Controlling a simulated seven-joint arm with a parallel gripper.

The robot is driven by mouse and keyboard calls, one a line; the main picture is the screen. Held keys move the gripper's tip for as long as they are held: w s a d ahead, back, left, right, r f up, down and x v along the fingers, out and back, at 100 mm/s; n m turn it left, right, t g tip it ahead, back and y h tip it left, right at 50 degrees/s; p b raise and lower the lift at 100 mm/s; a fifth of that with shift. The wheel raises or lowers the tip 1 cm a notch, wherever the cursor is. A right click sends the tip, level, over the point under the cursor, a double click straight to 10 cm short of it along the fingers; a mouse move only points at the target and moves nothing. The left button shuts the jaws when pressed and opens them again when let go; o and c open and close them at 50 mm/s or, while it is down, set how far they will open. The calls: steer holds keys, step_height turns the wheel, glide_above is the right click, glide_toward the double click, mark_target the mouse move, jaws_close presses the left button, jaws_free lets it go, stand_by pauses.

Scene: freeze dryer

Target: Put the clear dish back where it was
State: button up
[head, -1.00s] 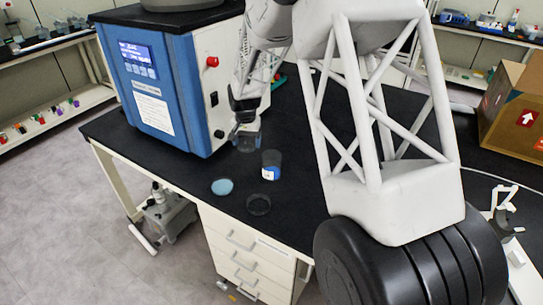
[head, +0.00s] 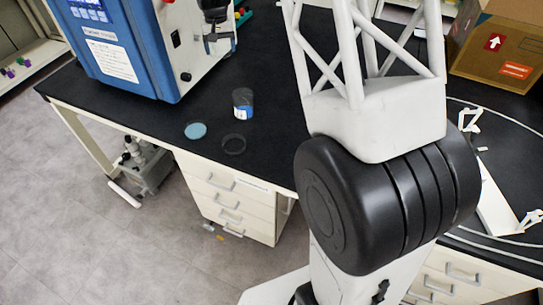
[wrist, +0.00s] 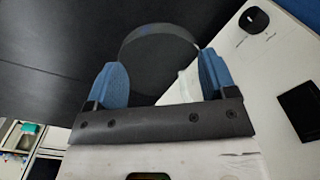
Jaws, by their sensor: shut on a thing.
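My gripper (wrist: 160,88) is shut on a clear round dish (wrist: 160,48), which sits between its two blue fingers in the wrist view. In the head view my gripper (head: 217,44) is near the top edge, in front of the white side of the blue machine; the dish in it is hard to make out there. A second clear dish (head: 234,145) lies on the black bench top. A dish with pale blue content (head: 195,131) lies to its left. A clear jar with a blue and white label (head: 243,104) stands behind them.
The blue and white machine (head: 122,50) stands on the bench close to my gripper. A cardboard box (head: 511,55) is at the far right. The black bench top (head: 150,118) is clear around the dishes. Drawers (head: 222,188) are below its front edge.

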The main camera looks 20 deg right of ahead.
steer(key=shift+n, duration=0.4)
steer(key=s+d+r, duration=0.2)
steer(key=r, duration=0.1)
steer(key=shift+s+d, duration=0.1)
steer(key=shift+s, duration=0.2)
steer(key=s+f+m, duration=0.1)
steer(key=s+f, duration=0.4)
steer(key=s, duration=1)
steer(key=s+d+f+m, duration=0.1)
steer(key=s+f, duration=0.5)
steer(key=s, duration=1)
steer(key=s+d+f+m, duration=0.1)
steer(key=s+f, duration=0.5)
steer(key=s, duration=1)
steer(key=shift+s, duration=0.15)
steer(key=shift+m, duration=0.3)
glide_above(272, 158)
steer(key=shift+f, duration=0.8)
steer(key=shift+f, duration=0.1)
steer(key=shift+f, duration=1.65)
steer(key=shift+f, duration=0.15)
